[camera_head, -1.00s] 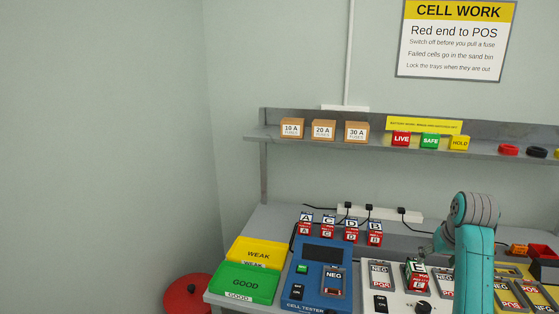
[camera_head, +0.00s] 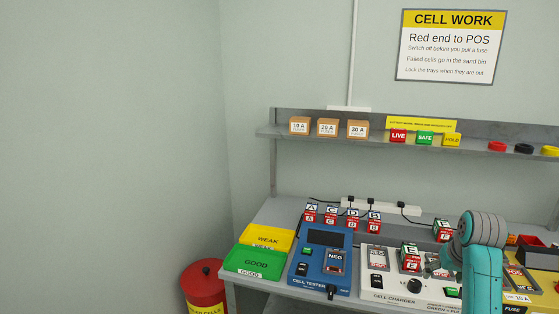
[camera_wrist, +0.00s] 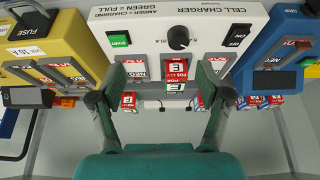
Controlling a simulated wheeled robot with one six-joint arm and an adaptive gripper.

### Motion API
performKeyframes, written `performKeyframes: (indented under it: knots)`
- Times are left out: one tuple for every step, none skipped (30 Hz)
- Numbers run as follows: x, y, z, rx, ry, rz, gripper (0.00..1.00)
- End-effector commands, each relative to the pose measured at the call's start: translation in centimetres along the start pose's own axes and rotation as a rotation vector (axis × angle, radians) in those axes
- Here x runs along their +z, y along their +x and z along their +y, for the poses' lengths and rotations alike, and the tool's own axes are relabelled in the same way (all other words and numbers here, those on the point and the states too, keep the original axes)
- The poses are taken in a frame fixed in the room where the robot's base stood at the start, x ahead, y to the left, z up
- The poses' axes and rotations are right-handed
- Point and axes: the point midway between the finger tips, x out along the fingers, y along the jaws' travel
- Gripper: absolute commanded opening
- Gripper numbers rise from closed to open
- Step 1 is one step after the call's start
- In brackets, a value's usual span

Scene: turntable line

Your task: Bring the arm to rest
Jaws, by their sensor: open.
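My gripper (camera_wrist: 162,75) is open and empty in the wrist view, its two fingers spread in front of the cell charger (camera_wrist: 212,30). A red and white cell marked E (camera_wrist: 176,68) sits in a charger slot and shows between the fingers; I cannot tell how far apart they are in depth. In the head view my teal arm is at the lower right and hides part of the bench. Cell E (camera_head: 410,256) stands in the charger (camera_head: 393,284) just left of it. Cell F (camera_head: 444,231) stands behind, on the bench.
A blue cell tester (camera_head: 320,264) stands left of the charger. Green GOOD (camera_head: 252,262) and yellow WEAK (camera_head: 268,238) trays lie further left, a red bin (camera_head: 203,287) beside the bench. Cells A, C, D and B stand behind the tester. A shelf (camera_head: 375,141) runs above.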

Motion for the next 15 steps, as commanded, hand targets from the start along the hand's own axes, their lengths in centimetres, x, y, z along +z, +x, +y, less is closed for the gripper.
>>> performKeyframes:
  knots:
    - [0.4,0.6,-0.2,-0.001,-0.002,0.003,0.77]
    - [0.6,0.9,-0.3,-0.001,-0.002,0.006,0.77]
    - [1.0,1.4,-0.5,-0.001,-0.003,0.010,0.77]
    - [1.2,1.7,-0.6,-0.002,-0.004,0.014,0.77]
    - [1.5,2.1,-0.7,-0.002,-0.005,0.018,0.77]
    - [1.9,2.6,-0.9,-0.002,-0.006,0.023,0.77]
    - [2.2,3.0,-1.1,-0.003,-0.007,0.029,0.77]
    - [2.5,3.4,-1.2,-0.003,-0.008,0.033,0.77]
    - [3.1,4.1,-1.4,-0.004,-0.010,0.040,0.77]
    - [3.4,4.5,-1.6,-0.004,-0.011,0.045,0.77]
    - [3.9,5.1,-1.8,-0.005,-0.013,0.051,0.77]
    - [4.6,5.8,-2.1,-0.005,-0.015,0.060,0.77]
    - [5.1,6.3,-2.4,-0.006,-0.017,0.067,0.77]
    - [5.7,7.0,-2.6,-0.007,-0.019,0.074,0.77]
    - [6.7,7.8,-3.0,-0.008,-0.022,0.085,0.77]
